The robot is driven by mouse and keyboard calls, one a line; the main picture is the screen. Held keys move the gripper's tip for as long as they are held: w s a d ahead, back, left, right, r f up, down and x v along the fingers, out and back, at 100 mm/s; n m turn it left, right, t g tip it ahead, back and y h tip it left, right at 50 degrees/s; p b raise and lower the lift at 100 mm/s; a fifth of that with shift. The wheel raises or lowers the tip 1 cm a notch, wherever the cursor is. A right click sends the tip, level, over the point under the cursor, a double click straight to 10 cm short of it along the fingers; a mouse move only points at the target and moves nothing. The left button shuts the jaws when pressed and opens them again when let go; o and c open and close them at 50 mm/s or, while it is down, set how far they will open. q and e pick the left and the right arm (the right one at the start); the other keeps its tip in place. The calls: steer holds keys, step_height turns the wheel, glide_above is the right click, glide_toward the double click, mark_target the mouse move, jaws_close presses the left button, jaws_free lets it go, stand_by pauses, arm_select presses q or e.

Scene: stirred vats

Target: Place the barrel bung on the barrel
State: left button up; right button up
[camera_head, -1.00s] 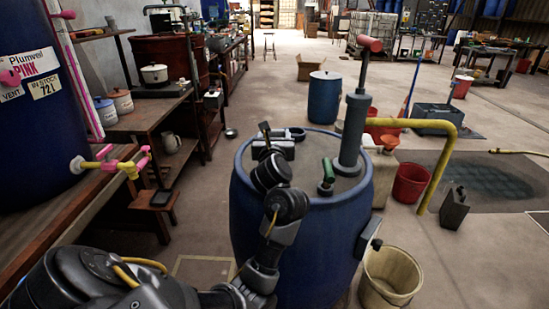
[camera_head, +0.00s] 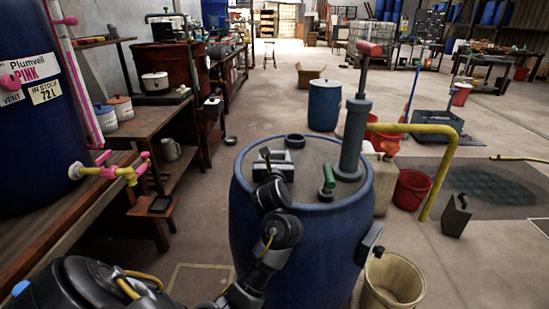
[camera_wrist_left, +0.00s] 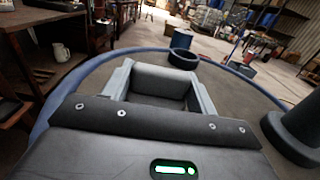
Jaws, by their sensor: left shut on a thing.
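The blue barrel (camera_head: 300,245) stands upright in front of me with a flat grey top. My left gripper (camera_head: 275,158) is over the left part of that top, and it also shows in the left wrist view (camera_wrist_left: 162,88). It is shut on the barrel bung, which is mostly hidden between the fingers; I cannot tell whether it touches the top. A dark round ring (camera_head: 295,140) sits on the top just beyond the gripper, apart from it; it also shows in the wrist view (camera_wrist_left: 183,59). My right gripper is not in view.
A tall grey pump (camera_head: 355,125) with a red handle stands on the barrel top at the right. A green-handled fitting (camera_head: 328,180) is before it. A cream bucket (camera_head: 393,283) and a yellow pipe (camera_head: 440,170) stand right of the barrel. A wooden bench (camera_head: 145,125) is left.

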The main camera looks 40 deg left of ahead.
arm_select(q)
steer(key=shift+f, duration=0.15)
steer(key=o, duration=1)
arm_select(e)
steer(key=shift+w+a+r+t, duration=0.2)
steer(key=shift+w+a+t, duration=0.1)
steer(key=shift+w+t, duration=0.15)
arm_select(q)
steer(key=shift+s+d+r, duration=0.2)
steer(key=shift+s+d, duration=0.1)
steer(key=shift+s, duration=0.05)
steer(key=v, duration=0.6)
steer(key=shift+s+d+p, duration=0.2)
steer(key=shift+s+p, duration=0.1)
steer(key=shift+p, duration=0.1)
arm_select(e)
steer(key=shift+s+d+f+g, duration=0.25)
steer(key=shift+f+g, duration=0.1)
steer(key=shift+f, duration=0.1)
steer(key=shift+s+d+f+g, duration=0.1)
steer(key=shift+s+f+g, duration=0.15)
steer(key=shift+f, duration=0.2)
arm_select(q)
steer(key=shift+w, duration=0.1)
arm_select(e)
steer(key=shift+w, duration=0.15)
